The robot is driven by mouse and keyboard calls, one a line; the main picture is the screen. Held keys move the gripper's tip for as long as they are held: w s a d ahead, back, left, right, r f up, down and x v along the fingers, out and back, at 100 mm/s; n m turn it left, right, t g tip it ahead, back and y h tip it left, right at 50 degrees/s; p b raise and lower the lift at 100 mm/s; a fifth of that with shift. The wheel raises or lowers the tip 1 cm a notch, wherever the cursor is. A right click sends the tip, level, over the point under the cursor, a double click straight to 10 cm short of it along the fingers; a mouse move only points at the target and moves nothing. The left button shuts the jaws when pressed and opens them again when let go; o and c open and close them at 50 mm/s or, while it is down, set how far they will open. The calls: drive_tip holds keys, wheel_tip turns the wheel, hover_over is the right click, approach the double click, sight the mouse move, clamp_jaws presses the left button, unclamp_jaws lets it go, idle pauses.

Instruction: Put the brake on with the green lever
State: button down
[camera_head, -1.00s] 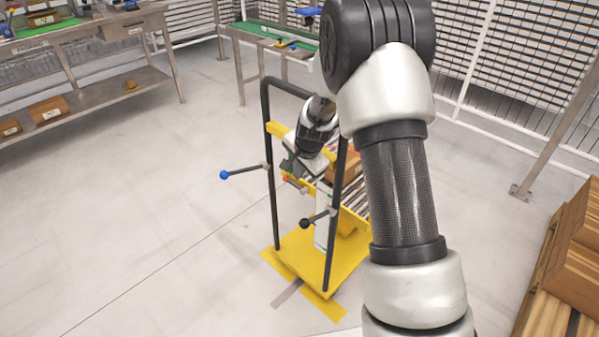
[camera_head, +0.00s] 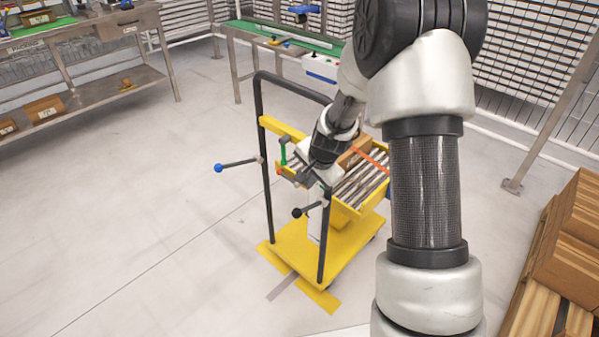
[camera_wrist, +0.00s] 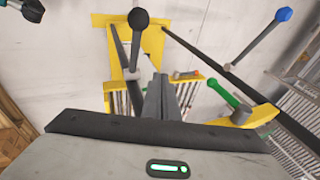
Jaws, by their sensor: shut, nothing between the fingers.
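The green lever (camera_head: 283,151) stands up beside the near end of the yellow cart's roller bed in the head view. In the wrist view the green lever (camera_wrist: 224,92) slants at the right of the fingers. My gripper (camera_head: 298,178) is shut and empty, just right of and below the lever in the head view. In the wrist view my gripper (camera_wrist: 158,82) points at the cart, with a visible gap to the green lever. The yellow cart (camera_head: 312,250) stands on the floor.
A blue-knobbed lever (camera_head: 219,168) and a black-knobbed lever (camera_head: 298,212) stick out from the cart's black handle frame (camera_head: 263,115). A cardboard box (camera_head: 355,151) sits on the rollers. Stacked boxes (camera_head: 570,235) stand at right. The floor left of the cart is clear.

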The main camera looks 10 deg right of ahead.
drive_tip(key=shift+s+d, duration=0.35)
drive_tip(key=shift+s, duration=0.35)
drive_tip(key=shift+s+d, duration=0.3)
drive_tip(key=shift+s, duration=0.45)
drive_tip(key=shift+s+d, duration=0.35)
drive_tip(key=shift+s, duration=0.35)
drive_tip(key=shift+r, duration=0.15)
drive_tip(key=s+a+r+n, duration=0.2)
drive_tip(key=s+r+n, duration=0.15)
drive_tip(key=r, duration=0.45)
drive_tip(key=s+a+r+n, duration=0.15)
drive_tip(key=s+r, duration=0.25)
drive_tip(key=r, duration=0.4)
drive_tip(key=s+r+n, duration=0.3)
drive_tip(key=s+r, duration=0.2)
drive_tip(key=s, duration=0.5)
drive_tip(key=s+r+n, duration=0.3)
drive_tip(key=s+r, duration=0.2)
drive_tip(key=s, duration=0.4)
wheel_tip(320, 180, up, 23)
drive_tip(key=p, duration=2.3)
drive_tip(key=shift+h+p, duration=0.3)
drive_tip(key=shift+h, duration=0.1)
drive_tip(key=shift+s, duration=0.1)
